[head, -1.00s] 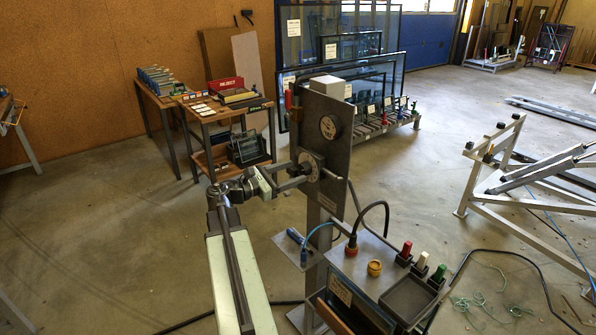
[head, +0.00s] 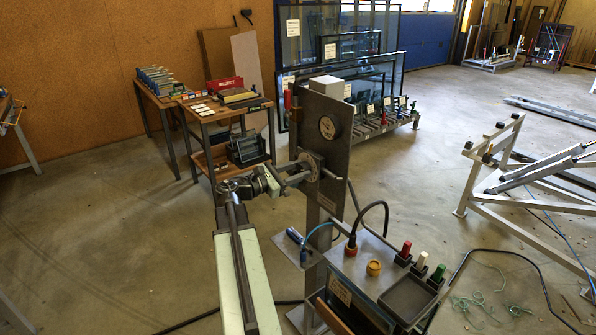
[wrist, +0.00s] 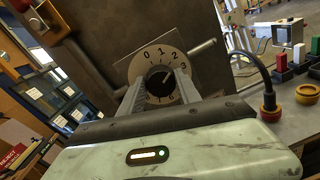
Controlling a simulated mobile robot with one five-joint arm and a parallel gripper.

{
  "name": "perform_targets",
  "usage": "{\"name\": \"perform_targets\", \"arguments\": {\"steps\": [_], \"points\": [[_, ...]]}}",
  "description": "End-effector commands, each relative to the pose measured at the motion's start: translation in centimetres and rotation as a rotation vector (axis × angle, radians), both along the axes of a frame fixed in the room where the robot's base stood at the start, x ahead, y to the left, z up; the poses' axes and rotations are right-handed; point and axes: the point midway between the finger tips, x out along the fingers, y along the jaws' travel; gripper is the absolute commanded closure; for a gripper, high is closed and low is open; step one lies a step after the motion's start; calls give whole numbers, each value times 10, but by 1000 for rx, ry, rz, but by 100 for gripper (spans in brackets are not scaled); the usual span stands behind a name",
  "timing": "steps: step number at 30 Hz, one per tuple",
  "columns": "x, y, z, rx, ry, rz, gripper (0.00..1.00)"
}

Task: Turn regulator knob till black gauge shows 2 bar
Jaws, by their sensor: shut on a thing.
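The black regulator knob (wrist: 161,78) sits at the middle of a pale round dial (wrist: 144,66) numbered 0 to 3 and on. A pale mark on the knob seems to point up and right, but I cannot read its exact setting. My gripper (head: 305,170) is shut on the knob, one finger on each side; the fingers hide part of the dial. In the head view the round gauge (head: 327,127) sits above the dial on the upright grey panel (head: 335,155). Its needle is too small to read there. The wrist view does not show the gauge face.
A small table (head: 235,108) and glass racks stand behind. Open floor lies to the left.

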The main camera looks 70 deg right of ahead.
Motion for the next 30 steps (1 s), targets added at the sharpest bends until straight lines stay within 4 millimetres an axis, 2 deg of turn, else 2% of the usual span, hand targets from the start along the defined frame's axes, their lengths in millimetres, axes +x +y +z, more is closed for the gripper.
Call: {"name": "perform_targets", "arguments": {"steps": [3, 4, 6, 17, 24, 30], "points": [[0, 0, 0, 1, 1, 0, 100], [0, 0, 0, 1, 1, 0, 55], [0, 0, 0, 1, 1, 0, 39], [3, 5, 0, 0, 1, 1, 39], [30, 41, 0, 0, 1, 2, 39], [46, 61, 0, 0, 1, 2, 39]]}}
